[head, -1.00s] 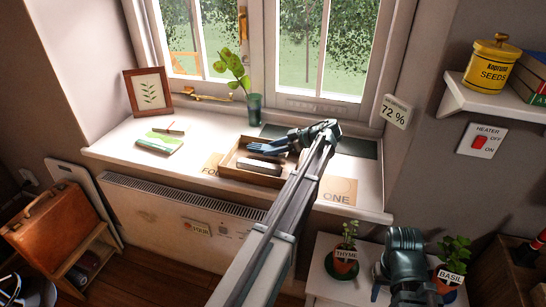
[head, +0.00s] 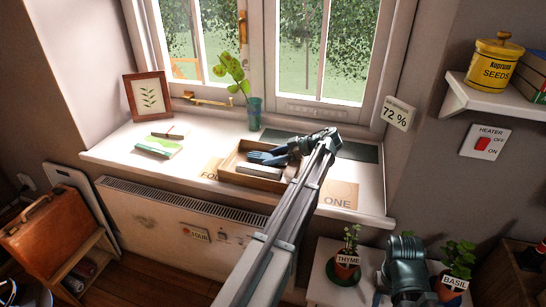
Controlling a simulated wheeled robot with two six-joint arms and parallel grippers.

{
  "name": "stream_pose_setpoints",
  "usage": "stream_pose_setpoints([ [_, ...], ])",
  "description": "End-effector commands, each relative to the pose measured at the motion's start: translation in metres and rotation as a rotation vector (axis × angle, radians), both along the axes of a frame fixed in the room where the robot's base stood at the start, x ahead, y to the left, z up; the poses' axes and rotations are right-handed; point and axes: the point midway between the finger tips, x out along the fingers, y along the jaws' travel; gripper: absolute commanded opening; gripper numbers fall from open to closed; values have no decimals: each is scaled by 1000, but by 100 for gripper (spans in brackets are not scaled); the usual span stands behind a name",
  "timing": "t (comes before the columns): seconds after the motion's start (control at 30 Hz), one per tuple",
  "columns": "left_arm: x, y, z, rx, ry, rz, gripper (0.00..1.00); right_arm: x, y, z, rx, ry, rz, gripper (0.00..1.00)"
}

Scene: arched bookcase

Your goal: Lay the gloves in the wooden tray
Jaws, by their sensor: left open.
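The wooden tray (head: 228,179) sits on the white windowsill. The blue gloves (head: 266,158) lie in it, toward its back, behind a long grey object (head: 258,171). My left gripper (head: 291,149) is open at the right end of the gloves, over the tray's right part. I cannot tell whether its fingers still touch them. My left arm hides the tray's right end. My right arm (head: 405,265) shows at the lower right, but its gripper fingers are not in view.
A green vase with a plant (head: 254,114) stands behind the tray by the window. A framed leaf picture (head: 148,96) and a green-and-white book (head: 160,146) are to the left. Potted thyme (head: 347,266) and basil (head: 452,283) stand below right, near my right arm.

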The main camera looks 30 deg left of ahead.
Motion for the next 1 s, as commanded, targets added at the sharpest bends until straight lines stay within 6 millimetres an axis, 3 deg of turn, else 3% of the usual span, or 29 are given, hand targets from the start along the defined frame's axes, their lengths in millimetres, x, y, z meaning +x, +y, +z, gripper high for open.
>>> stream_pose_setpoints([
  [0.53, 21, -85, 52, 0, 1, -3, 72, 0, 0, 52, 0, 0, 0, 50],
  [0.73, 24, -100, 58, 0, 1, 0, 72, 0, 0, 58, 0, 0, 0, 50],
  [1.0, 24, -103, 58, 0, 0, 0, 72, 0, 0, 58, 0, 0, 0, 50],
])
